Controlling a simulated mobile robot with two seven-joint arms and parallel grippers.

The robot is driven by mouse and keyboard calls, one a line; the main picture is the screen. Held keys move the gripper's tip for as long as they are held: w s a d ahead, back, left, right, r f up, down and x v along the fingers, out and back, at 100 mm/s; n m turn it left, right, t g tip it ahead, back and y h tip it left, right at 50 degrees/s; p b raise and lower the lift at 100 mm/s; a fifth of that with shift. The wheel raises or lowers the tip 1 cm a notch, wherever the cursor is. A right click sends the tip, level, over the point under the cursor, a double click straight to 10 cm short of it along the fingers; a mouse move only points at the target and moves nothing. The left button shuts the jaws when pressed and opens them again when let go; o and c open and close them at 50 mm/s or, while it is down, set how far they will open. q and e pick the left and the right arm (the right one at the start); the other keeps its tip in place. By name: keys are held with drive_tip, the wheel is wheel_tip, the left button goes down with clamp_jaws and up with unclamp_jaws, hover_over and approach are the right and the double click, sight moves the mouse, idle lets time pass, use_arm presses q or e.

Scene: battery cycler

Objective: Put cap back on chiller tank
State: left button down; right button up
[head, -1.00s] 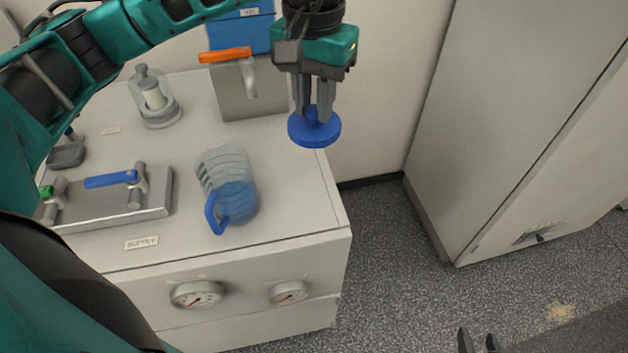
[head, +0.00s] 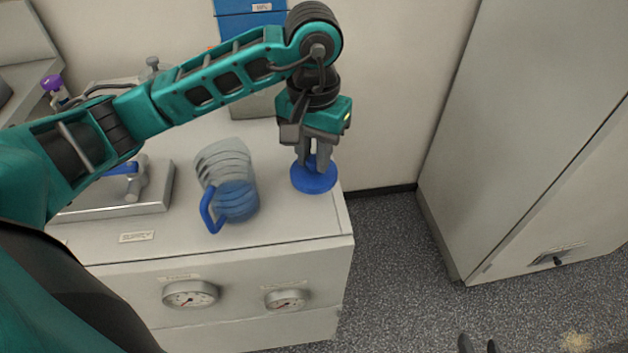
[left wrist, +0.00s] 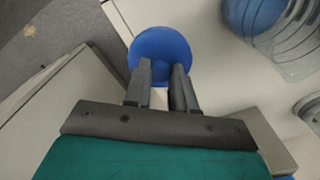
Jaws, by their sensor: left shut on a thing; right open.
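The blue round cap (head: 314,180) is in my left gripper (head: 317,165), whose fingers are shut on its central knob. The cap is flat side down near the right edge of the white cabinet top (head: 285,222). I cannot tell whether it touches the surface. The left wrist view shows the cap (left wrist: 160,48) beyond the fingertips (left wrist: 161,72). A grey box (head: 257,107) at the back, partly hidden by my left arm, may be the chiller tank; I cannot see a tank opening. My right gripper (head: 478,345) is open and empty at the bottom edge.
A metal valve plate (head: 115,205) is further left. Gauges (head: 190,294) are on the cabinet front. A tall grey cabinet (head: 530,150) stands right, across open floor.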

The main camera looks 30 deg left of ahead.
sight(314, 172)
use_arm(q)
wheel_tip(314, 172, down, 2)
drive_tip(key=shift+f, duration=2.25)
use_arm(e)
drive_tip(key=shift+w, duration=0.2)
drive_tip(key=shift+f, duration=0.1)
use_arm(q)
drive_tip(key=shift+f+b, duration=0.25)
drive_tip(key=shift+b, duration=0.25)
drive_tip(key=c, duration=0.9)
unclamp_jaws()
drive_tip(key=shift+r, duration=0.15)
drive_tip(key=shift+c, duration=0.2)
use_arm(e)
drive_tip(key=shift+a, duration=0.1)
use_arm(q)
drive_tip(key=shift+r+p, duration=0.15)
drive_tip(key=shift+p, duration=0.2)
drive_tip(key=shift+r, duration=0.4)
wheel_tip(314, 172, up, 11)
drive_tip(key=shift+r+p, duration=0.1)
drive_tip(key=shift+p, duration=0.2)
use_arm(e)
drive_tip(key=shift+s+d, duration=0.15)
drive_tip(key=shift+d, duration=0.1)
